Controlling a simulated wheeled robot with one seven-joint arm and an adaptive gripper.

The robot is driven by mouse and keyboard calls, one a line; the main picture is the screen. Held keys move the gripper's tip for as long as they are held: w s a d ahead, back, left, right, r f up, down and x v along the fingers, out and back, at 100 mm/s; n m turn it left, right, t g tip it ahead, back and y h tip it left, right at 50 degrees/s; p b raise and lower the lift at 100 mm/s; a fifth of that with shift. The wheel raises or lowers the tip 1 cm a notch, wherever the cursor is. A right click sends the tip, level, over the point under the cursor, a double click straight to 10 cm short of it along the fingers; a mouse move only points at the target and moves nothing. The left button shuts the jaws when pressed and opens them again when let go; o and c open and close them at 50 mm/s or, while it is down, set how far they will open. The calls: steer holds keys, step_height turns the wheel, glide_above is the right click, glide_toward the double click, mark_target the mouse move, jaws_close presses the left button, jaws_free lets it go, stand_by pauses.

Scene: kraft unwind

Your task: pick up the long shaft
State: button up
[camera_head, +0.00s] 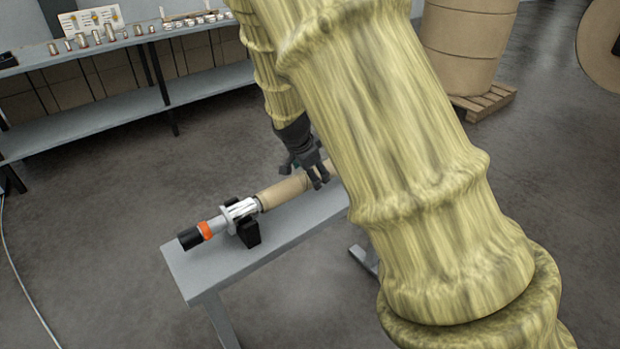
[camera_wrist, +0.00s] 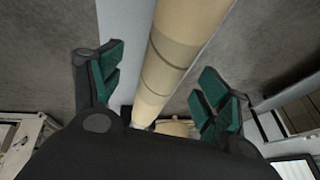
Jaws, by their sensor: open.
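The long shaft (camera_head: 283,192) lies along a narrow grey bench. Its near end has a black tip (camera_head: 190,238), an orange ring (camera_head: 205,230) and a silvery section; the rest is tan. My arm hides its far part. My gripper (camera_head: 318,182) is at the tan part, beyond the black support. In the wrist view the tan shaft (camera_wrist: 172,60) runs between the open green-padded fingers of my gripper (camera_wrist: 165,90), with a gap on either side. I cannot tell how far the fingertips reach down beside it.
The grey bench (camera_head: 200,272) has free room along its front edge. A black support (camera_head: 249,232) holds the shaft. A shelf (camera_head: 110,122) with small parts stands behind. A large tan roll (camera_head: 465,50) sits on a wooden pallet (camera_head: 487,101) at the back right.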

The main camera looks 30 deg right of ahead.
steer(key=shift+w+d+f+p, duration=0.15)
steer(key=shift+w+f, duration=0.1)
steer(key=shift+f, duration=0.35)
steer(key=shift+w+d+f+p, duration=0.1)
steer(key=shift+w+f, duration=0.15)
steer(key=shift+f, duration=0.4)
steer(key=shift+w+d+f+p, duration=0.15)
steer(key=shift+w+f, duration=0.1)
steer(key=shift+f, duration=0.35)
steer(key=shift+w+d+f, duration=0.15)
steer(key=shift+d+f, duration=0.05)
steer(key=shift+f, duration=0.4)
steer(key=c, duration=1.5)
steer(key=shift+r, duration=0.1)
steer(key=shift+r, duration=0.1)
